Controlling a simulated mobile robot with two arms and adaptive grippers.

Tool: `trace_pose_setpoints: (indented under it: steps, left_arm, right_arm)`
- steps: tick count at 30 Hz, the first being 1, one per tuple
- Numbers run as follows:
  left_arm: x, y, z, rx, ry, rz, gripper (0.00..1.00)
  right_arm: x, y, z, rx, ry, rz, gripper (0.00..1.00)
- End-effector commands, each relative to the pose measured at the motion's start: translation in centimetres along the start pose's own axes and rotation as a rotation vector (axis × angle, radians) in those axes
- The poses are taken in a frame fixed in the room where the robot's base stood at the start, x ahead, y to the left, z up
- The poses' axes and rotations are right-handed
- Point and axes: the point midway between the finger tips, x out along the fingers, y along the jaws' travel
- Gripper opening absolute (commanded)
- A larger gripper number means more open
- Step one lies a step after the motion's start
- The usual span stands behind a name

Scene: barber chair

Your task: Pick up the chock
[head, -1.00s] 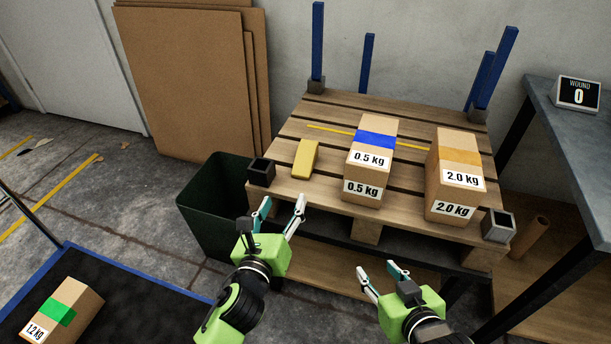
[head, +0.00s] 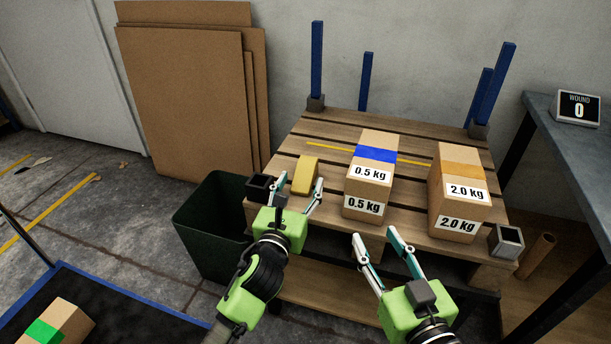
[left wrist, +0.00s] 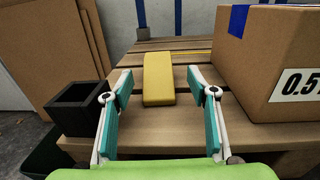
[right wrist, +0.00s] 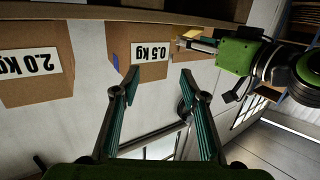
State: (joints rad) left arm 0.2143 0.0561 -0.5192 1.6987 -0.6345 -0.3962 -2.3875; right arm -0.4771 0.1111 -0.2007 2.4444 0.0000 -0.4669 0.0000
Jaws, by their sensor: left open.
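The chock looks to be the yellow block (head: 305,174) lying on the wooden pallet top, left of the 0.5 kg box. My left gripper (head: 299,181) is open and empty at the pallet's front edge. In the left wrist view the yellow block (left wrist: 158,80) stands ahead of and between the open fingers (left wrist: 160,110), apart from them. My right gripper (head: 372,238) is open and empty in front of the pallet, below the 0.5 kg box. It also shows open in the right wrist view (right wrist: 159,85).
A 0.5 kg box (head: 368,182) with blue tape and a 2.0 kg box (head: 457,198) stand on the pallet (head: 408,160). A black square socket (head: 259,186) is left of the block. A green bin (head: 209,221) stands below left. Blue posts rise at the back.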

Motion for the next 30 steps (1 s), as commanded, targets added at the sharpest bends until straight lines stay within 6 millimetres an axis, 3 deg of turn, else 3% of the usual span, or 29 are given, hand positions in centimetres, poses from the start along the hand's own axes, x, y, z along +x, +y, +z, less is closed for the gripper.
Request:
trace_pose_setpoints:
  steps: [15, 25, 26, 30]
  left_arm:
    - [4.7, 0.4, 0.3, -0.002, -0.001, 0.001, 0.53]
    - [5.0, 0.4, 0.5, -0.001, -0.001, 0.001, 0.53]
    - [4.9, 0.4, 0.5, -0.001, -0.001, 0.001, 0.48]
    - [4.9, 0.4, 0.4, -0.001, -0.001, 0.001, 0.11]
  right_arm:
    - [-1.2, -1.1, -8.7, 0.01, 0.423, -0.024, 0.4]
    - [-1.5, -1.1, -9.4, 0.012, 0.454, -0.025, 0.4]
    - [-1.5, -1.1, -9.4, 0.011, 0.454, -0.025, 0.4]
    - [-1.5, -1.1, -9.4, 0.011, 0.454, -0.025, 0.4]
